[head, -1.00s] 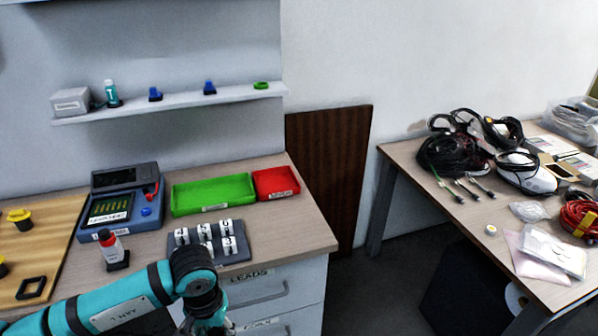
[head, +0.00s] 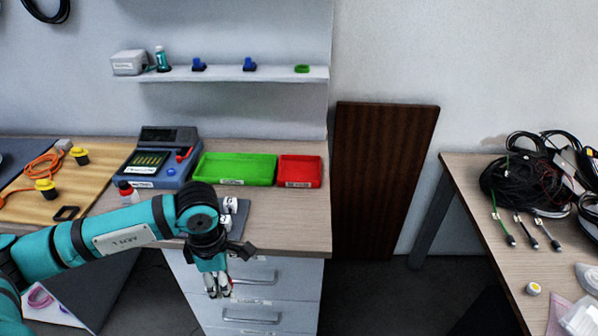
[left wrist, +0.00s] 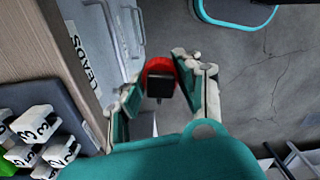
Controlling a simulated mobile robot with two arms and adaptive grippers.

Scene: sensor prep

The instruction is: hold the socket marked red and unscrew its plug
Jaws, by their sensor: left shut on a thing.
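My left gripper (head: 217,287) hangs in front of the drawers, below the counter edge. In the left wrist view its two fingers (left wrist: 160,90) stand on either side of a small red ring-like piece (left wrist: 158,65) with a dark square part (left wrist: 160,86), and they are shut on it. My right gripper is in neither current view.
The grey rack of numbered blocks (left wrist: 35,128) stands on the counter, partly behind my arm. Green (head: 235,182) and red (head: 300,184) trays lie behind it. Yellow-and-black connectors (head: 45,188) sit on the wooden board at left.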

